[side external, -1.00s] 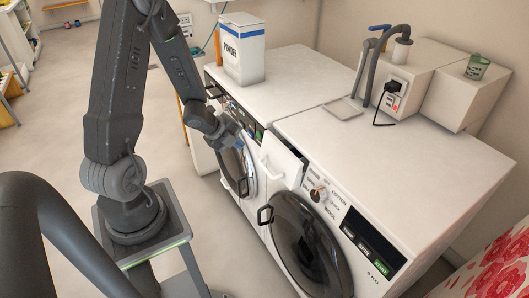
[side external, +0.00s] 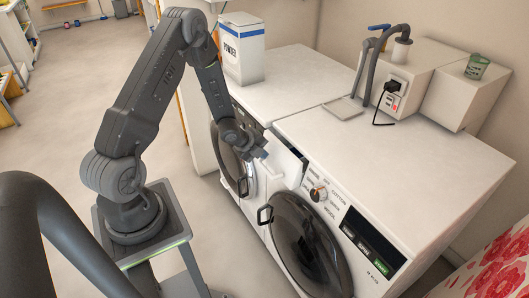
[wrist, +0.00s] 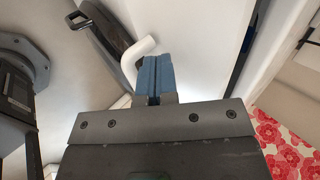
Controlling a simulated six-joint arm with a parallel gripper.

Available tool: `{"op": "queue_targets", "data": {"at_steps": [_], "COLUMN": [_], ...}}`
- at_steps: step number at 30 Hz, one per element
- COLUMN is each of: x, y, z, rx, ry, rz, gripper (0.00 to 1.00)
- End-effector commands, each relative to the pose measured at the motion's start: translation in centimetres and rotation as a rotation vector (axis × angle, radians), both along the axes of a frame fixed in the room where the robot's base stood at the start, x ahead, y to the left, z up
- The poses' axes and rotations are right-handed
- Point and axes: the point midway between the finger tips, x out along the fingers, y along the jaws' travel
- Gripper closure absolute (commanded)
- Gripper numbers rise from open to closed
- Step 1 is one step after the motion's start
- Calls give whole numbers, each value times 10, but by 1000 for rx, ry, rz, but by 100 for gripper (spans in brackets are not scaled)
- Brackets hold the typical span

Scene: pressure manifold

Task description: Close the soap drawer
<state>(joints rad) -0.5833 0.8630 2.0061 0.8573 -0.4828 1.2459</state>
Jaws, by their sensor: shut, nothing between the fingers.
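The white soap drawer (side external: 285,163) sticks out from the upper left of the nearer washing machine's front (side external: 312,185). My gripper (side external: 263,153) is shut and empty, at the drawer's outer front end. In the wrist view, the blue fingertips of my gripper (wrist: 155,75) are together beside a white curved piece, which looks like the drawer's handle (wrist: 142,52). I cannot tell whether the fingers touch the drawer. Part of the drawer's front is hidden behind my gripper.
The nearer machine's round dark door (side external: 308,250) is shut below the drawer, with a protruding handle (side external: 264,215). A second washer (side external: 300,75) stands beside it, with a powder box (side external: 243,50) on top. The control knob (side external: 318,193) is right of the drawer.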

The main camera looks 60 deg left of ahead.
Motion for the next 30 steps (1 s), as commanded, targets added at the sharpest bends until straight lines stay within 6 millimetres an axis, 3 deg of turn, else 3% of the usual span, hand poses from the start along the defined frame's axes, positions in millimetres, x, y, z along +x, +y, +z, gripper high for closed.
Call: {"op": "queue_targets", "data": {"at_steps": [16,24,30], "x": [13,47,45], "y": [0,0,0], "z": [-3,-3,-3], "rx": [0,1,-2], "ry": [1,0,1], "rz": [0,-2,1], "gripper": [100,100,100]}}
